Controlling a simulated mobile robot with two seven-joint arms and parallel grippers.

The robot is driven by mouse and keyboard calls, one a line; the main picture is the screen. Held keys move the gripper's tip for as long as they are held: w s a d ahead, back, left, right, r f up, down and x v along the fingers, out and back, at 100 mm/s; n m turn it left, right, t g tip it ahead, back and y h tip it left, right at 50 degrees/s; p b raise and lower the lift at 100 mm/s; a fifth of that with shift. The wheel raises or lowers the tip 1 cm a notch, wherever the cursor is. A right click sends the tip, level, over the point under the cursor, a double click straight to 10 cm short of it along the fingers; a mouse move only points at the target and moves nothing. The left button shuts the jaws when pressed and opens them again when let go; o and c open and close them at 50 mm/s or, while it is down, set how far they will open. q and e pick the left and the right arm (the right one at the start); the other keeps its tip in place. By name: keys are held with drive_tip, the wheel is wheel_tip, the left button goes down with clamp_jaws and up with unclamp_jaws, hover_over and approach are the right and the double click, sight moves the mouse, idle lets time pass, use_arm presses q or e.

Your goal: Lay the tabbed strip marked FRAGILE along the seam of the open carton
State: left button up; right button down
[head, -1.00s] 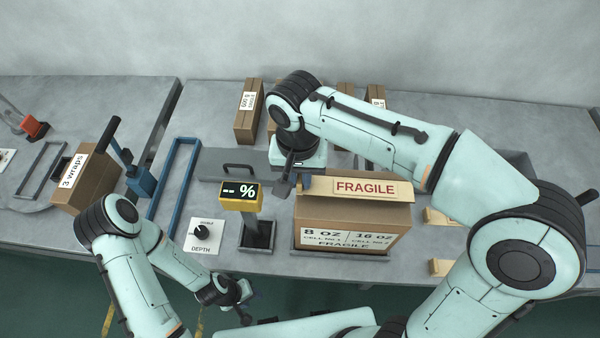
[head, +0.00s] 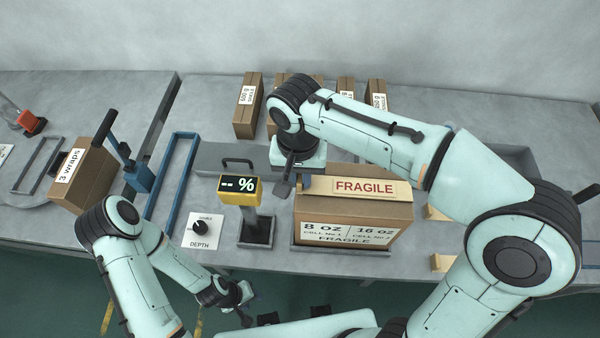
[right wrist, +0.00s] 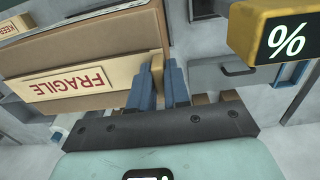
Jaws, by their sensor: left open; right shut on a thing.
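The cream strip marked FRAGILE (head: 363,187) lies level along the top of the brown carton (head: 350,222) in the head view. Its lettering is upside down in the right wrist view (right wrist: 66,84). My right gripper (right wrist: 160,82) is shut on the strip's end tab, at the carton's left end; in the head view its fingertips are mostly hidden by the wrist. The strip covers the carton's seam, and I cannot tell whether it touches the carton. My left gripper (head: 243,296) is open and empty, low in front of the table edge.
A yellow percent display (head: 239,190) stands close left of the carton, with a DEPTH dial (head: 200,229) beside it. A blue frame (head: 172,190) and a "3 wraps" carton (head: 88,180) are further left. Several small cartons (head: 247,108) stand at the back.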

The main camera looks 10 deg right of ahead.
use_arm(q)
drive_tip(key=shift+f, duration=0.1)
use_arm(e)
drive_tip(key=shift+f, duration=0.15)
drive_tip(key=c, duration=1)
unclamp_jaws()
wheel_tip(320, 180, up, 8)
drive_tip(key=shift+a+f+p, duration=0.1)
drive_tip(key=shift+f+p, duration=0.1)
drive_tip(key=shift+p, duration=0.45)
use_arm(q)
drive_tip(key=shift+w+r, duration=0.7)
drive_tip(key=shift+r, duration=0.2)
